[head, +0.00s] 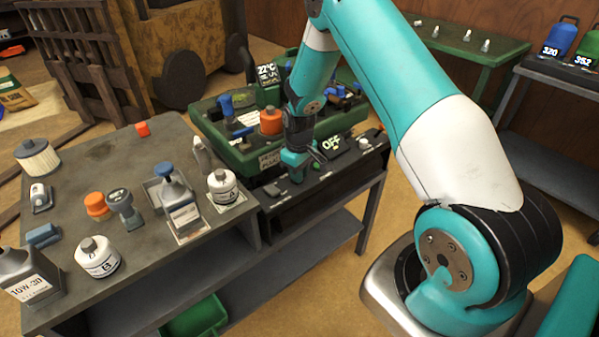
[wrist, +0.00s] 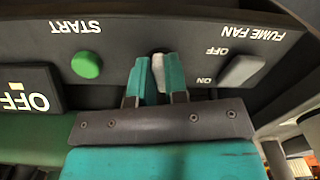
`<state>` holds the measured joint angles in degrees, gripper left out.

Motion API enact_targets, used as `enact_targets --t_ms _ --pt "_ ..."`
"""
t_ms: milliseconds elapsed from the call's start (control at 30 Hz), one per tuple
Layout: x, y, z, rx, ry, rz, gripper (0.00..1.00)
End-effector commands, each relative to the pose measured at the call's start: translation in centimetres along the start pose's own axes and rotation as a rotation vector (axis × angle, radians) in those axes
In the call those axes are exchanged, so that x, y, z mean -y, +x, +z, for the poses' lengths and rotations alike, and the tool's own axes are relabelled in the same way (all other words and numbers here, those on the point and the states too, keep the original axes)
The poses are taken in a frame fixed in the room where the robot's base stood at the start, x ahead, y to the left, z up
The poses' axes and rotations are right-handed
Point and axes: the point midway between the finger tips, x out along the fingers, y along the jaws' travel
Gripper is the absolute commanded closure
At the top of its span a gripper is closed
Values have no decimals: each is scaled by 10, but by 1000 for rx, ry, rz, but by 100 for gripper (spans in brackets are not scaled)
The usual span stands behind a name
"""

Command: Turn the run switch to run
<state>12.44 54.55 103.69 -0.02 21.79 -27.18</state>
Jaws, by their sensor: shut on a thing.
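My gripper (head: 296,168) reaches down to the dark control panel (head: 325,183) on the bench. In the wrist view, which shows the panel upside down, my gripper's two teal fingers (wrist: 157,78) are shut on a small light-grey switch knob (wrist: 158,70). I take this knob to be the run switch; its own label is hidden behind the fingers. A display (head: 331,143) on the panel reads OFF, and it also shows in the wrist view (wrist: 30,97).
A green START button (wrist: 86,64) and a grey FUME FAN rocker (wrist: 241,71) flank the fingers. A green mower deck (head: 225,140) stands behind the panel.

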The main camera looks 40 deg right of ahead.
Motion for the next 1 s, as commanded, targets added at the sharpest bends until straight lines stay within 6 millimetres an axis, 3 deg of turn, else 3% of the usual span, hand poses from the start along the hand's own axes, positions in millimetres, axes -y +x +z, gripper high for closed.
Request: enact_targets --t_ms 600,1000 --pt "4 -1 -2 -2 551 2 100" --pt "4 -1 -3 -2 735 2 100"
